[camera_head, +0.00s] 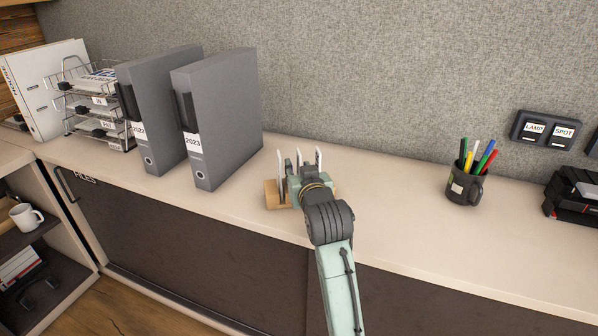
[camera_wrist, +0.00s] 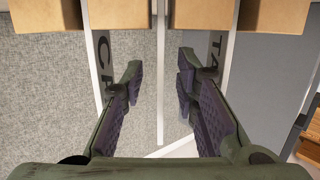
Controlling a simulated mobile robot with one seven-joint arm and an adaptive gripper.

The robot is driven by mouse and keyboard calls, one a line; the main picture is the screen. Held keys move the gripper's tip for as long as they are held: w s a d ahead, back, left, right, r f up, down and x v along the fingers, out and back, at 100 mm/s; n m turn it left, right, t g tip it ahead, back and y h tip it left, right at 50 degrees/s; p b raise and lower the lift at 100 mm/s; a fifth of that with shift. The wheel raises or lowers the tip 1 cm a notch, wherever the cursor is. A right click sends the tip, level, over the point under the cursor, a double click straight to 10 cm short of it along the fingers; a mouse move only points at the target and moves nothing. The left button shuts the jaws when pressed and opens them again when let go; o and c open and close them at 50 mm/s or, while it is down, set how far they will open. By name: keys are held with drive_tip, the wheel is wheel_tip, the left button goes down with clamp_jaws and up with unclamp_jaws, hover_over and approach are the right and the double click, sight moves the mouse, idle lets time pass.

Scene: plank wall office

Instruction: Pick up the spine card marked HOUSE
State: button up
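A wooden block (camera_head: 273,194) on the counter holds upright cards in slots. In the wrist view the block (camera_wrist: 202,14) is at the top. A middle card (camera_wrist: 160,85) stands edge-on between the fingers of my gripper (camera_wrist: 159,88), with a gap on each side. Its face and marking cannot be read. A left card (camera_wrist: 97,65) shows part of a letter like C, and a right card (camera_wrist: 222,60) shows letters like TA; each is outside a finger. In the head view my gripper (camera_head: 300,178) is over the block, open, hiding much of it. No card is readable as HOUSE.
Grey binders marked 2022 (camera_head: 160,105) and 2023 (camera_head: 222,115) stand left of the block. A white binder (camera_head: 40,95) and a wire tray rack (camera_head: 95,120) are farther left. A pen cup (camera_head: 465,188) stands right, with clear counter between. A grey panel (camera_head: 380,75) rises behind.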

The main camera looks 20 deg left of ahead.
drive_tip(key=shift+c, duration=0.4)
clamp_jaws()
